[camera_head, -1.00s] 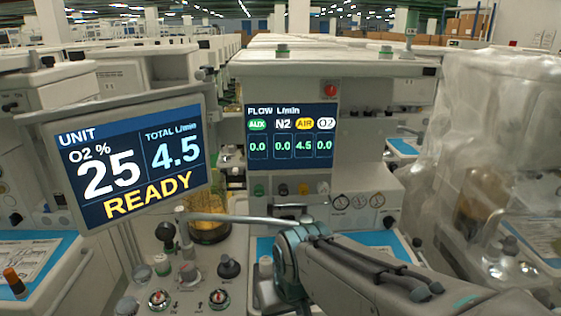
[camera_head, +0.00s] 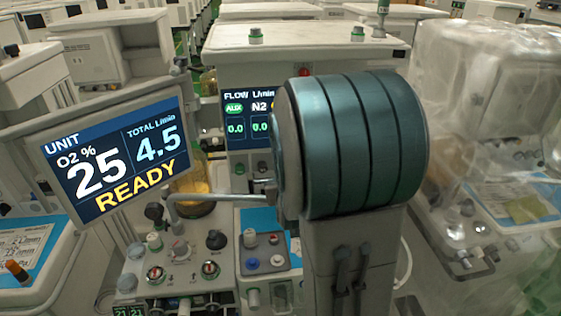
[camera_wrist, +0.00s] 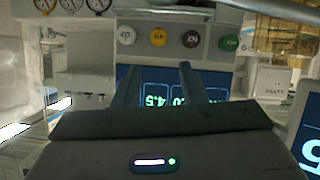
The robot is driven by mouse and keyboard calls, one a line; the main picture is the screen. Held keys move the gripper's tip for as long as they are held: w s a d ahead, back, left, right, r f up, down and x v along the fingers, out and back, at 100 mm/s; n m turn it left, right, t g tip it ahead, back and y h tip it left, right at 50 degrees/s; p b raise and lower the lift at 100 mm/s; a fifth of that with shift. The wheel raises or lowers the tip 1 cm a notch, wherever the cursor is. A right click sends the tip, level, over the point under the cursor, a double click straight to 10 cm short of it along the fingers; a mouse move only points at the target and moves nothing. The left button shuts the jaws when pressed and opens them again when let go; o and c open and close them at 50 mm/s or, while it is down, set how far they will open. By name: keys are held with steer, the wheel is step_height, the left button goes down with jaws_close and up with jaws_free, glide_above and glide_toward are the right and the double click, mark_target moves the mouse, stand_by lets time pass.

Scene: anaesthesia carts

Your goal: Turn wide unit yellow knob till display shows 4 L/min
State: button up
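The yellow knob (camera_wrist: 158,37) is on the wide unit's panel in the upside-down wrist view, between a white knob (camera_wrist: 124,35) and a dark knob (camera_wrist: 190,39). A green knob (camera_wrist: 229,43) is farther right. My gripper (camera_wrist: 158,68) is open and empty, its two fingers apart and pointing toward the panel; the yellow knob shows beyond the gap, apart from the fingers. The flow display (camera_wrist: 165,88) reads 4.5 between the fingers. In the head view my arm hides the yellow knob and most of the flow display (camera_head: 236,150). The tilted screen (camera_head: 118,150) reads total 4.5 L/min and READY.
A bent metal bar (camera_head: 220,199) extends close to my arm. A small worktop with knobs (camera_head: 215,240) lies below the tilted screen. A plastic-covered cart (camera_head: 490,120) stands at right. A row of gauges (camera_wrist: 68,4) is beside the knobs in the wrist view.

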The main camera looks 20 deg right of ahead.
steer(key=p+x, duration=0.3)
steer(key=x, duration=1)
steer(key=shift+w, duration=0.45)
steer(key=shift+d, duration=0.15)
steer(key=c, duration=0.7)
